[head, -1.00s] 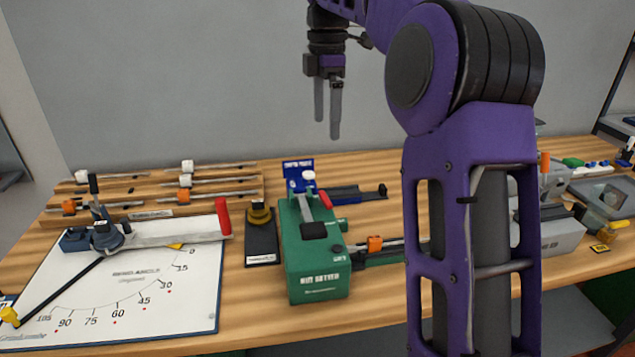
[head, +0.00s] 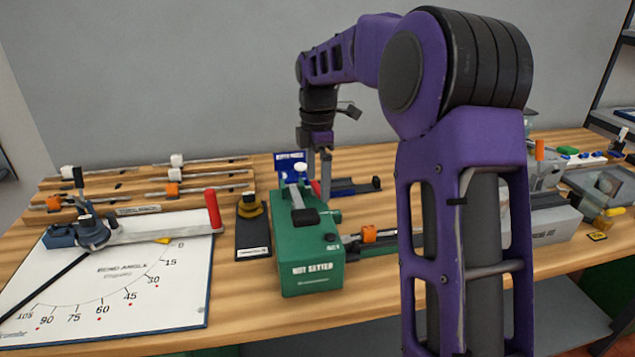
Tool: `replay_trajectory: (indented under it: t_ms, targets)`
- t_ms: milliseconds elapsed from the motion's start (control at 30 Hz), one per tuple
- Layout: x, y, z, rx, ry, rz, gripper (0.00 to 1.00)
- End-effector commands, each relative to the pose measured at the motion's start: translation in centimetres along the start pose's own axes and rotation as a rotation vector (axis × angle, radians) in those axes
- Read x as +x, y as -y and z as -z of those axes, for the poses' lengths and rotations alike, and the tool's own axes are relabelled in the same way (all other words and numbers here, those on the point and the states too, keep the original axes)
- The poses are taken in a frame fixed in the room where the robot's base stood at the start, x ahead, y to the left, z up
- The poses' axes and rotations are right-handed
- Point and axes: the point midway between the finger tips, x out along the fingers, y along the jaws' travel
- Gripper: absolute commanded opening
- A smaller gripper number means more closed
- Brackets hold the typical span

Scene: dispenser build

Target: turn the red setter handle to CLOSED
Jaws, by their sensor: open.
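The green setter (head: 312,262) stands on the bench near the middle of the head view, with "SETTER" lettered on its front. Its small red handle (head: 315,187) shows at the back right of its top, partly covered by my gripper's fingers. My gripper (head: 319,188) points down and is open. Its fingers are right at the red handle, apparently one to each side. I cannot tell whether they touch it. No CLOSED mark is legible.
Left is a white bend-angle board (head: 150,290) with a red-gripped lever (head: 213,210). A black stand with a yellow part (head: 250,208) is beside the setter. A blue sign (head: 290,160) and a dark blue slide (head: 350,187) are behind. An orange-blocked rail (head: 368,234) extends right.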

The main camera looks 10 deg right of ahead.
Motion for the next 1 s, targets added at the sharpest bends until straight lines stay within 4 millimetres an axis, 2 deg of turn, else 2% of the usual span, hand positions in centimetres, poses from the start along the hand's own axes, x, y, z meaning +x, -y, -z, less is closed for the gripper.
replay_trajectory:
  t_ms: [333,767,1000]
  targets:
    - [0.43,0.01,0.00,0.000,0.000,0.000,1.00]
    - [0.39,0.01,0.01,0.000,0.000,0.000,0.23]
    - [-0.08,0.02,0.15,0.079,0.000,0.002,0.22]
